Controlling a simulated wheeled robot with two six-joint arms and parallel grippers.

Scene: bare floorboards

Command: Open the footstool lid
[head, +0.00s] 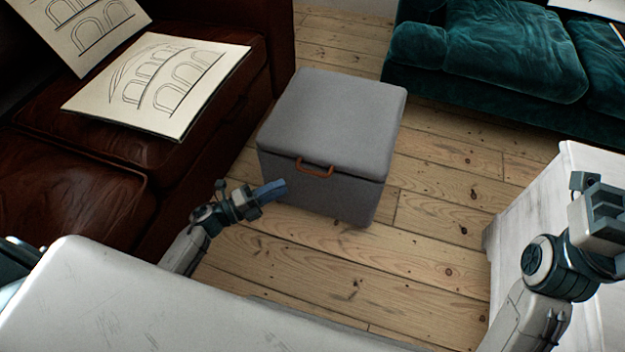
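The footstool (320,195) is a grey fabric box on the floorboards in the middle of the head view. Its padded lid (335,110) lies flat and closed on the body. A brown loop handle (315,169) is at the lid's front edge. My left gripper (274,190) is low, just in front and left of the footstool, left of and below the handle in the picture. Its blue fingers look together and hold nothing. My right gripper (610,215) is at the right edge, far from the footstool; its fingertips are cut off.
A dark red leather sofa (110,190) stands close on the left with drawing boards (160,85) on it. A green velvet sofa (500,60) is at the back right. A white worn piece (575,165) stands at the right. Floorboards (440,205) right of the footstool are clear.

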